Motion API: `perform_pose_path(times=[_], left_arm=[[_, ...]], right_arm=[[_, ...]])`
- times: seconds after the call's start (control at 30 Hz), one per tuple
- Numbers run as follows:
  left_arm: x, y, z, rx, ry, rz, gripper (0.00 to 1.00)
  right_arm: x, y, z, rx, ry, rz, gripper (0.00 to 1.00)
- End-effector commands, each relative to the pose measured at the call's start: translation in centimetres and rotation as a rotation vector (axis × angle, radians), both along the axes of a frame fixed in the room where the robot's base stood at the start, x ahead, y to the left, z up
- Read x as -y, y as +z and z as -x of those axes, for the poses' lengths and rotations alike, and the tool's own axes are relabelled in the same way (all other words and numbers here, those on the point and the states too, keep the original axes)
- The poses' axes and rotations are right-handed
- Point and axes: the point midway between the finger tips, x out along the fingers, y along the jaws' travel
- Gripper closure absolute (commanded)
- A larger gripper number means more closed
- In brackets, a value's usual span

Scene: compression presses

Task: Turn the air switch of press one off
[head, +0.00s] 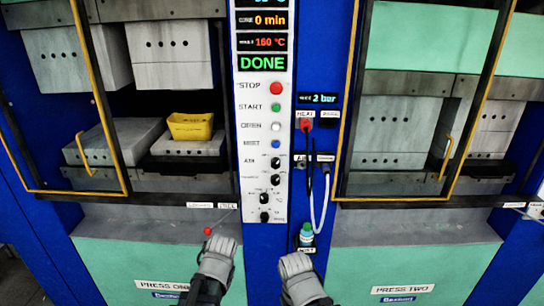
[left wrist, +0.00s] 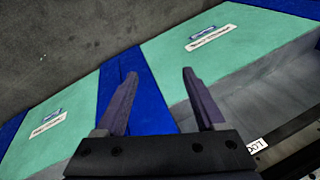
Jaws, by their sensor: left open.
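The white control panel (head: 242,190) of press one stands in the middle of the head view. Its air switch (head: 276,162) is a small black knob beside a label that seems to read AIR, below the blue button. Its pointer direction is too small to read. My left gripper (head: 217,260) is low in front of the press one base, below and left of the panel, apart from the switch. The left wrist view shows its two fingers (left wrist: 160,76) spread with nothing between them. My right gripper (head: 296,268) is low, right of the panel's foot; its fingers cannot be made out.
More black knobs (head: 264,198) sit below the switch. A yellow container (head: 190,126) rests inside press one, which has a yellow-edged frame. Hoses (head: 322,208) and a green-topped bottle (head: 306,234) are right of the panel. A red-tipped lever (head: 208,231) sticks out near my left gripper.

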Motion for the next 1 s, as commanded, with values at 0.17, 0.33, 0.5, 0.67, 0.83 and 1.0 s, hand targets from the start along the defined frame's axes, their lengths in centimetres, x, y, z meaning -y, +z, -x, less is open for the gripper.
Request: perform_pose_path(times=[0.17, 0.33, 0.5, 0.67, 0.83, 1.0], left_arm=[[-2.5, 4.5, -6.7, 0.153, -0.289, -0.309, 0.29], [-1.2, 10.1, -13.4, 0.261, -0.677, -0.725, 0.29], [5.1, 16.8, -19.1, 0.308, -1.124, -1.254, 0.29], [11.7, 20.5, -21.3, 0.291, -1.424, -1.664, 0.29], [15.7, 21.8, -21.8, 0.259, -1.576, -1.900, 0.29], [16.6, 22.0, -21.8, 0.250, -1.607, -1.951, 0.29]], right_arm=[[0.0, 1.2, 0.0, 0.000, 0.000, 0.000, 0.50], [0.0, 1.2, 0.0, 0.000, 0.000, 0.000, 0.50], [0.0, 1.2, 0.0, 0.000, 0.000, 0.000, 0.50], [0.0, 1.2, 0.0, 0.000, 0.000, 0.000, 0.50], [0.0, 1.2, 0.0, 0.000, 0.000, 0.000, 0.50], [0.0, 1.2, 0.0, 0.000, 0.000, 0.000, 0.50]])
